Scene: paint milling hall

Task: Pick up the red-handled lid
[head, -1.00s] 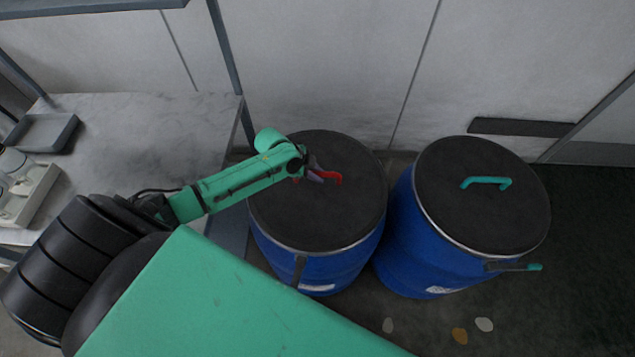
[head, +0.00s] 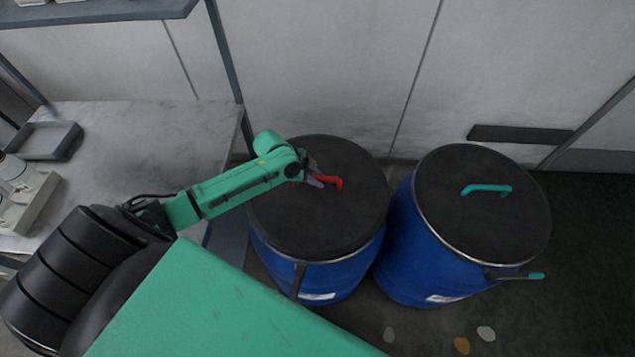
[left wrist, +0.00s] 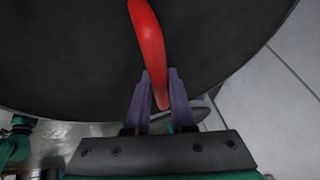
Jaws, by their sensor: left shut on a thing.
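The red-handled lid (head: 290,222) is a round black disc on the left blue drum. Its red handle (head: 335,182) stands up near the lid's middle. My left gripper (head: 318,181) is at the left end of the handle and shut on it. In the left wrist view, the two purple fingers of the left gripper (left wrist: 160,98) sit on either side of the lower end of the red handle (left wrist: 148,42). The black lid (left wrist: 70,60) fills most of that view. The lid rests on its drum in the head view. My right gripper is not in view.
A second blue drum (head: 398,245) stands close on the right, with a black lid bearing a teal handle (head: 486,189). A marble-topped bench (head: 150,135) with a grey tray (head: 42,140) is at the left. A wall stands behind the drums.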

